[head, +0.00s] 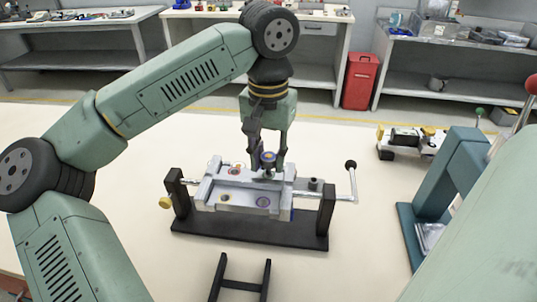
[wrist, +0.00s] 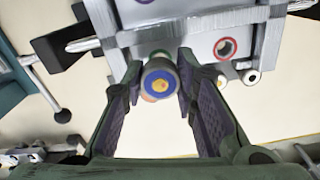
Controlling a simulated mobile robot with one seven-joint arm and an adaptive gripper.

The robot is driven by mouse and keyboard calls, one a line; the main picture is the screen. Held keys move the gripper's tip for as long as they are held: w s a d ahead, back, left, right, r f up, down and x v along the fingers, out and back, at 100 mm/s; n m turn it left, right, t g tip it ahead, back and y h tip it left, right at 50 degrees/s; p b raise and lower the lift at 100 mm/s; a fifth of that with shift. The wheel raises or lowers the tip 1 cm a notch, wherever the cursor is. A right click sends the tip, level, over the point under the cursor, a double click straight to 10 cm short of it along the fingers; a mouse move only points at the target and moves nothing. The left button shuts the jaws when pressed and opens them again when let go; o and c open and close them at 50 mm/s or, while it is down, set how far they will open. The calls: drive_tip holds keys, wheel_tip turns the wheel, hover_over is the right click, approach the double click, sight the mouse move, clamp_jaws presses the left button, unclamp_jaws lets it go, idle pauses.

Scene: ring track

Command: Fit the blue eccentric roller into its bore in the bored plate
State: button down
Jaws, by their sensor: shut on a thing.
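My gripper (head: 267,164) points down over the far right part of the grey bored plate (head: 212,191). It is shut on the blue eccentric roller (head: 268,156), a grey cylinder with a blue ring and an off-centre yellow middle on its end. In the wrist view the roller (wrist: 160,84) sits between the fingertips (wrist: 160,78), near the plate's edge (wrist: 195,42). The plate shows a red-ringed bore (wrist: 225,48) and a purple-ringed bore (head: 263,201). The spot under the roller is hidden, so I cannot tell whether it enters a bore.
The plate is held in a black-ended fixture (head: 250,239) with a crank handle (head: 350,165) at its right. A teal press frame (head: 460,165) stands to the right, with a small device (head: 408,140) behind it. A black stand (head: 240,284) lies in front. The left tabletop is clear.

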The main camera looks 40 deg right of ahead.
sight(268, 156)
drive_tip(key=shift+f+b, duration=0.75)
drive_tip(key=shift+f, duration=0.35)
drive_tip(key=c, duration=1.2)
unclamp_jaws()
wheel_tip(268, 156, up, 12)
drive_tip(key=shift+r, duration=0.1)
